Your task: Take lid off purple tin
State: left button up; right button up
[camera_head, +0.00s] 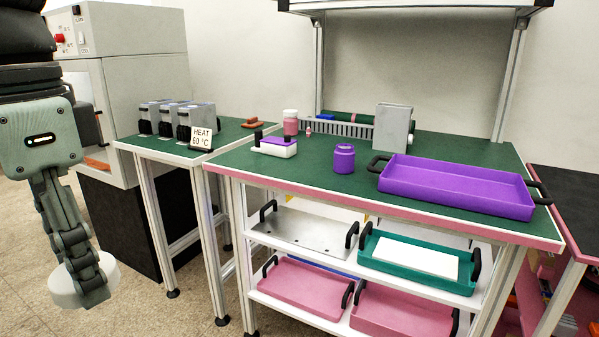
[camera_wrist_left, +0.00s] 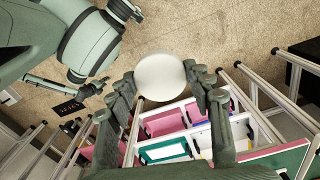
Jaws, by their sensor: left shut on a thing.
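The purple tin (camera_head: 344,159) stands upright on the green table top, near its front edge in the middle of the head view. No separate purple lid shows on it, and its inside cannot be seen. My left gripper (camera_head: 88,281) hangs low at the far left, well away from the tin. It is shut on a white round disc, probably a lid (camera_head: 65,290). In the left wrist view the white disc (camera_wrist_left: 160,76) sits between the fingertips of the left gripper (camera_wrist_left: 166,84).
A purple tray (camera_head: 455,187) lies right of the tin. A white and purple box (camera_head: 275,147) and a pink jar (camera_head: 290,122) stand left of it. A HEAT 60 °C sign (camera_head: 201,138) stands on the side table. Shelves below hold pink and teal trays.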

aim_at(343, 155)
jog(key=i+l+z, duration=0.1)
jog(key=i+z, duration=0.15)
jog(key=z, duration=0.15)
jog(key=i+z, duration=0.25)
jog(key=z, duration=0.15)
jog(key=i+z, duration=0.25)
jog(key=z, duration=0.15)
jog(key=i+j, duration=0.2)
jog(key=i, duration=0.15)
jog(key=i+j+z, duration=0.15)
jog(key=i+j, duration=0.05)
jog(key=i, duration=0.1)
